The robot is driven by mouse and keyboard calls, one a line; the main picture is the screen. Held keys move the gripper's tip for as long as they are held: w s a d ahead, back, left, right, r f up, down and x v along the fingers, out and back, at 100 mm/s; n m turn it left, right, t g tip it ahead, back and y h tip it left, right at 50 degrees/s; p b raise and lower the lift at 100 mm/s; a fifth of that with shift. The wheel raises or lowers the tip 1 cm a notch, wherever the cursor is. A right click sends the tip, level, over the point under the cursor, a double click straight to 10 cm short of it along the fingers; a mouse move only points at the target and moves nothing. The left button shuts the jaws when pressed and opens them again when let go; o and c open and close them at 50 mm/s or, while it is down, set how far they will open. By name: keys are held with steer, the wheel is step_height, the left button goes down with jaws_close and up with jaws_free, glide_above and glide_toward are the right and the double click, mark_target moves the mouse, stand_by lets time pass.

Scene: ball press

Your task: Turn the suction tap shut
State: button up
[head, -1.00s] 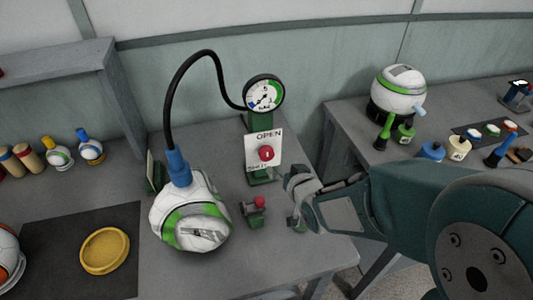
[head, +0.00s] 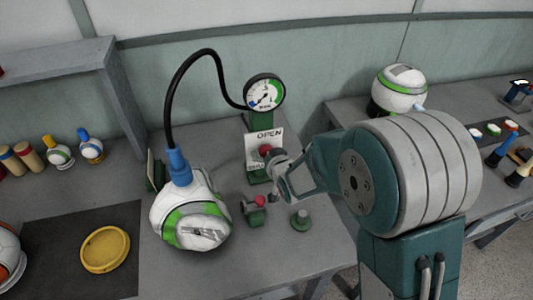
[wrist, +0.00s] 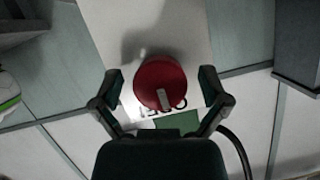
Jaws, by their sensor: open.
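The suction tap is a round red knob (head: 265,150) on a white plate (head: 251,147) lettered OPEN, below the gauge. In the wrist view the knob (wrist: 161,84) has a pale pointer mark directed at the OPEN lettering, which appears upside down. My gripper (head: 277,163) is open right in front of the tap. In the wrist view its two fingertips (wrist: 161,80) stand on either side of the knob, with gaps visible.
A round gauge (head: 264,93) sits above the plate, with a black hose (head: 170,95) running to the white-green ball (head: 191,218). A small red-topped green fitting (head: 254,211) and a green peg (head: 301,220) stand on the table below. A yellow dish (head: 105,250) lies left.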

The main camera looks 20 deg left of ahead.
steer(key=c, duration=1.1)
steer(key=shift+c, duration=0.2)
steer(key=shift+n, duration=0.3)
steer(key=n+t+h, duration=0.1)
steer(key=n+h, duration=0.1)
steer(key=shift+n, duration=0.3)
steer(key=n+t+h, duration=0.1)
steer(key=n, duration=0.2)
steer(key=shift+t+h, duration=0.3)
steer(key=n+t+h, duration=0.1)
steer(key=n, duration=0.2)
steer(key=shift+t, duration=0.3)
steer(key=shift+n+t+h, duration=0.3)
steer(key=shift+n+t, duration=0.5)
steer(key=shift+n, duration=1)
steer(key=shift+f, duration=0.1)
